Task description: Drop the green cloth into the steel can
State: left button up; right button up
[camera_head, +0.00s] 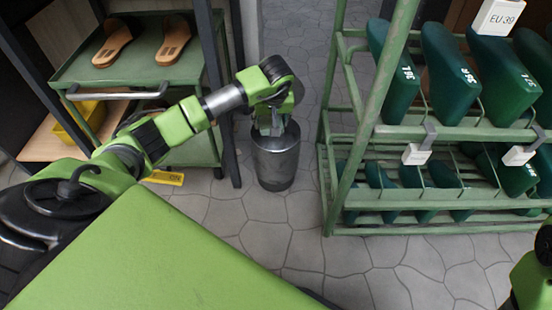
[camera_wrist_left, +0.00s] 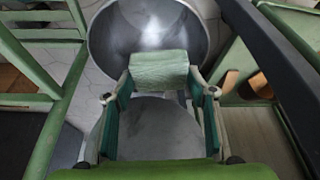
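The steel can (camera_head: 275,162) stands upright on the floor between the green trolley and the green rack. My left gripper (camera_head: 271,128) points down over the can's mouth. In the left wrist view the can (camera_wrist_left: 112,42) opens below the fingers, its inside bright grey. A pale green folded piece, the green cloth (camera_wrist_left: 158,69), spans between the fingertips of my left gripper (camera_wrist_left: 160,80), which is shut on it. In the head view the cloth is hard to make out. My right gripper is not in view; only a bit of my right arm shows at the lower right edge.
The green rack (camera_head: 343,125) with dark green lasts stands close right of the can. The green trolley (camera_head: 140,70) with two sandals (camera_head: 173,40) is at left, beside a dark post. A yellow sign lies low by the trolley. Paved floor (camera_head: 290,235) in front is clear.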

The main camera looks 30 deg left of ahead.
pick_arm(q)
jog(key=o, duration=0.5)
jog(key=v, duration=1.2)
